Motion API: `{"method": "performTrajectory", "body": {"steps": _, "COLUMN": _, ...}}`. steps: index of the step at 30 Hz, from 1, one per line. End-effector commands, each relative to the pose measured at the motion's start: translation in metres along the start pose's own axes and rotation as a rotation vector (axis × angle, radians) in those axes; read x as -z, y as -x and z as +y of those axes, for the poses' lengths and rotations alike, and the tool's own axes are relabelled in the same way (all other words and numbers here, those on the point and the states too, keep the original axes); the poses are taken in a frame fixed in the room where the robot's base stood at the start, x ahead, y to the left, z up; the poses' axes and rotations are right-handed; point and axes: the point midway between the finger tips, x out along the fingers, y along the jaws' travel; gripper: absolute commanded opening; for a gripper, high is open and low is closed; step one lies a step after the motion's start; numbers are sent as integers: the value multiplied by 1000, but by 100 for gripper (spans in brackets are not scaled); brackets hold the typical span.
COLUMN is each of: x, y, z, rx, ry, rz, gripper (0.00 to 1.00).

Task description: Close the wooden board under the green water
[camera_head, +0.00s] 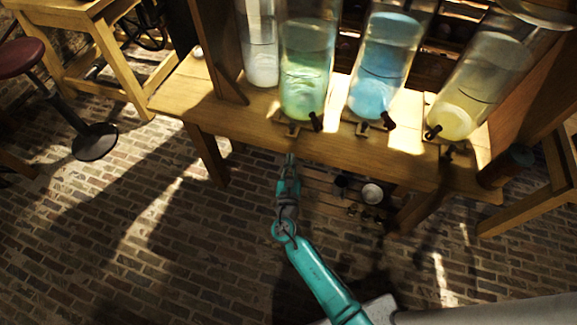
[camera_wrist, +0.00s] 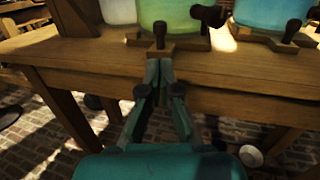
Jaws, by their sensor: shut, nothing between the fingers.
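The jar of green water (camera_head: 304,75) stands on the wooden table between a pale jar and a blue one; its lower part also shows in the wrist view (camera_wrist: 172,12). A small wooden board (camera_head: 284,121) sits under it at the table's front edge, and in the wrist view the board (camera_wrist: 140,42) carries an upright dark knob (camera_wrist: 160,34). A dark tap (camera_wrist: 208,15) sticks out to the right of the knob. My gripper (camera_wrist: 160,66) is shut and empty, its tips just below and in front of the knob. In the head view my gripper (camera_head: 290,162) is just below the table edge; contact cannot be told.
The blue jar (camera_head: 383,65) and yellow jar (camera_head: 470,85) have similar boards and taps to the right. The table (camera_head: 395,160) has a thick front edge near my fingers. Round items (camera_head: 372,193) lie on a low shelf below. Brick floor is open at left.

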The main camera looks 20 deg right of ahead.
Motion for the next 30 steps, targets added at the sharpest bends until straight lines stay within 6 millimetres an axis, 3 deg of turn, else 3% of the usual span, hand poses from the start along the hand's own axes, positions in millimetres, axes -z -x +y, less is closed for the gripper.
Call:
{"method": "performTrajectory", "body": {"steps": 6, "x": 0, "y": -43, "z": 0, "rx": 2, "ry": -1, "rz": 0, "gripper": 0}}
{"method": "performTrajectory", "body": {"steps": 15, "x": 0, "y": -83, "z": 0, "rx": 0, "ry": -1, "rz": 1, "gripper": 0}}
{"method": "performTrajectory", "body": {"steps": 30, "x": 1, "y": -92, "z": 0, "rx": -1, "ry": -1, "rz": 1, "gripper": 0}}
